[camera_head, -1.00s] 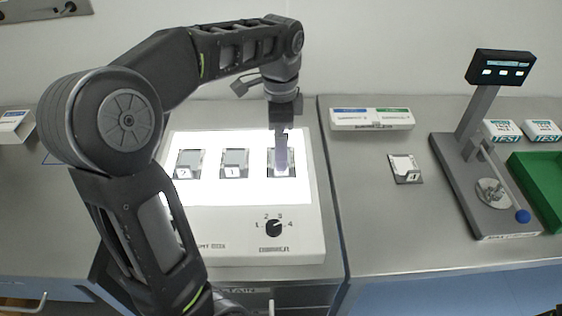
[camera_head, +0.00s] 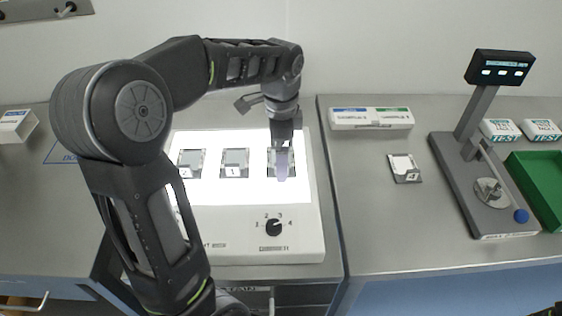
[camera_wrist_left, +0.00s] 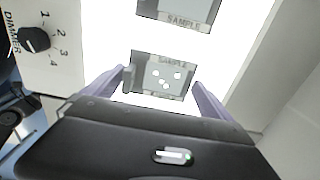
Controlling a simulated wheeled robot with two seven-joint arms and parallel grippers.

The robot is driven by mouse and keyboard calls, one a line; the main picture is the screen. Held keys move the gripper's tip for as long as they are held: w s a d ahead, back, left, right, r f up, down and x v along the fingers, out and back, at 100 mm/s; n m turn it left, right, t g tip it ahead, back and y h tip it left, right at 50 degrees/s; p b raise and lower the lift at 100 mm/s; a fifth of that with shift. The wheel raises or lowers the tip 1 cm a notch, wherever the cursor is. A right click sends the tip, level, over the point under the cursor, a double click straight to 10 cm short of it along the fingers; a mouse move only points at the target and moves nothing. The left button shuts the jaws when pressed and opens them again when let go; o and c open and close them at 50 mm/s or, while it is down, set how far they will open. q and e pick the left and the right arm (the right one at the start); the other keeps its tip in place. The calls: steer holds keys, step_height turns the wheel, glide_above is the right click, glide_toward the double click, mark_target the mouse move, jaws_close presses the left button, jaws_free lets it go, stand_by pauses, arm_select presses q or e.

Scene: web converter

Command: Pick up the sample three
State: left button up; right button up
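A grey sample plate (camera_head: 288,160) lies on the lit panel of the white light box (camera_head: 235,252), at the right end of a row. My left gripper (camera_head: 282,168) is over it and hides part of it, including any number label. In the left wrist view this plate (camera_wrist_left: 162,74) carries several white spots and the word SAMPLE. The open purple fingers (camera_wrist_left: 160,82) stand on either side of it, with a gap between them. Plate 1 (camera_head: 235,160) lies in the middle and another plate (camera_head: 191,162) at the left, its number hard to read. My right gripper is not in view.
A plate marked 4 (camera_head: 404,167) lies on the right bench. A white box (camera_head: 372,119), a grey instrument with a display (camera_head: 470,200) and a green tray (camera_head: 545,165) also stand there. The dimmer knob (camera_head: 273,227) is on the light box front.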

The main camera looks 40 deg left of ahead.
arm_select(q)
steer(key=c, duration=0.9)
steer(key=shift+r, duration=0.5)
step_height(320, 180, up, 9)
steer(key=shift+p, duration=0.65)
